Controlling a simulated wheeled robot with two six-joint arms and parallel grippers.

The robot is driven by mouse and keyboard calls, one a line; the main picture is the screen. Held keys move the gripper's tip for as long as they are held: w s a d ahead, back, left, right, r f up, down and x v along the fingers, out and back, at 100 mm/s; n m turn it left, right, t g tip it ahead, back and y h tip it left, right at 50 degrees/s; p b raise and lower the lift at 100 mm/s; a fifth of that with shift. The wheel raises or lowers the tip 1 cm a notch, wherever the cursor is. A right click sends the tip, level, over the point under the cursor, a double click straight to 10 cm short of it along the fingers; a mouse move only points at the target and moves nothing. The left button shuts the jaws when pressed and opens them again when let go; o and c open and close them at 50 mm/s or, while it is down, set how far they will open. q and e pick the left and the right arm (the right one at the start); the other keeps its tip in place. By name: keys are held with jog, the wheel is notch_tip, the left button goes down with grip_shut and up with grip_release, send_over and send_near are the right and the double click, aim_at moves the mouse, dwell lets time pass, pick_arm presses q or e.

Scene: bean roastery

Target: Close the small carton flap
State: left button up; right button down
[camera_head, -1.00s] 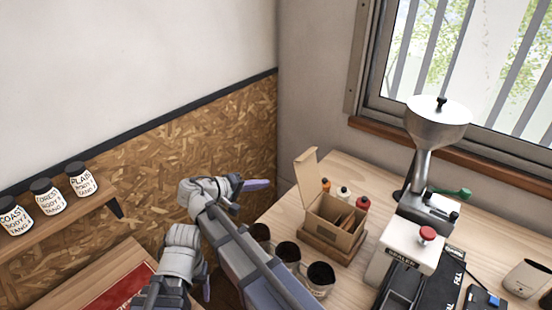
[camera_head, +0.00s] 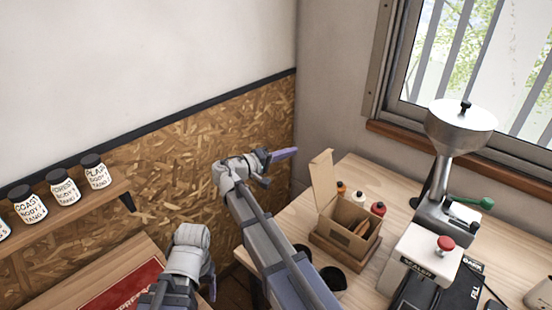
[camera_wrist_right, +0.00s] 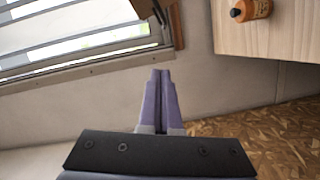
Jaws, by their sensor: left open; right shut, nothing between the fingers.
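The small brown carton (camera_head: 343,217) stands on the wooden table, on a low wooden base (camera_head: 336,252). Its tall flap (camera_head: 323,181) stands upright on the left side, so the top is open. Brown pieces show inside. My right gripper (camera_head: 284,153) is up to the left of the flap, apart from it. Its purple fingers are shut and empty; they also show together in the right wrist view (camera_wrist_right: 161,76). My left gripper (camera_head: 211,286) is low at the left, far from the carton. Only part of its fingers shows, and it is open.
Orange, white and red-capped bottles (camera_head: 358,199) stand behind the carton. Dark-filled cups (camera_head: 333,280) are in front, partly behind my right arm. A grinder (camera_head: 460,130) and a sealer (camera_head: 424,252) stand to the right. A jar shelf (camera_head: 75,225) is at the left.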

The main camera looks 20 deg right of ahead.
jog(key=shift+s+d+f+b, duration=0.25)
jog(key=shift+s+d+f, duration=0.1)
jog(key=shift+s+d, duration=0.45)
jog(key=shift+s+d+f+b, duration=0.3)
jog(key=shift+s+d, duration=0.35)
jog(key=shift+d, duration=0.2)
jog(key=shift+r, duration=0.1)
